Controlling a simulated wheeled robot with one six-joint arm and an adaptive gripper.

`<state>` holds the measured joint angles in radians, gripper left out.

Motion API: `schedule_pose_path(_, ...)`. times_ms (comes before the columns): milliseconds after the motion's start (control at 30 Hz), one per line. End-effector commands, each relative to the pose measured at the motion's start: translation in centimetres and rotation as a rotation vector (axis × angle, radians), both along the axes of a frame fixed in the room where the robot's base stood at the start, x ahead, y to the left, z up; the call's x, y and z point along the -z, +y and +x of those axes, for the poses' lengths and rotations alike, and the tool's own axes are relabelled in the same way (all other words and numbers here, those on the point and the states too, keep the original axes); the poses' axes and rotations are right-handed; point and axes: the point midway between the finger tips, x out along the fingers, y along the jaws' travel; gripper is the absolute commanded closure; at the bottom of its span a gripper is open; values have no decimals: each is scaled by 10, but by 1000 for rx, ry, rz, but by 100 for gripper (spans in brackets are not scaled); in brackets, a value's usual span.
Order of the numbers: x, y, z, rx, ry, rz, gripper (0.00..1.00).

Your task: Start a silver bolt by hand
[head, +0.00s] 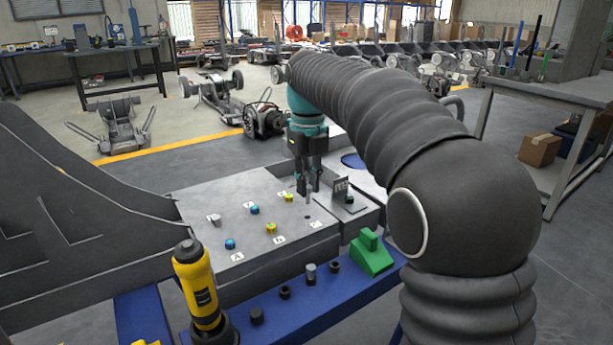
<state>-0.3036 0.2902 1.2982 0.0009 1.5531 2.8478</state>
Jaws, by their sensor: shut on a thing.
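My gripper (308,187) points down over the right part of the grey plate (190,200). It is shut on a small silver bolt (309,198), which hangs upright between the fingertips. A dark hole (307,216) shows in the plate just below it; I cannot tell whether the bolt touches the plate. Another silver bolt (214,220) stands in the plate at the left. Blue bolts (254,209) and yellow bolts (270,228) sit in the plate between them. One more silver piece (311,270) stands on the blue rail in front.
A yellow and black power tool (197,285) stands upright at the front left. The blue rail (272,325) carries several black holders (285,292) and a green block (371,252). A small dark sign block (345,197) stands right of my gripper.

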Motion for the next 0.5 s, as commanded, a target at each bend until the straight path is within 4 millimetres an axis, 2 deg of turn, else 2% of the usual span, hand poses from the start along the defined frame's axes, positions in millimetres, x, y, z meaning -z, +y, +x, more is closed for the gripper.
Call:
schedule_pose_path(233, 26, 1, -2, -4, 3, -1, 100)
schedule_pose_path(500, 26, 1, -1, -321, -2, 0, 100)
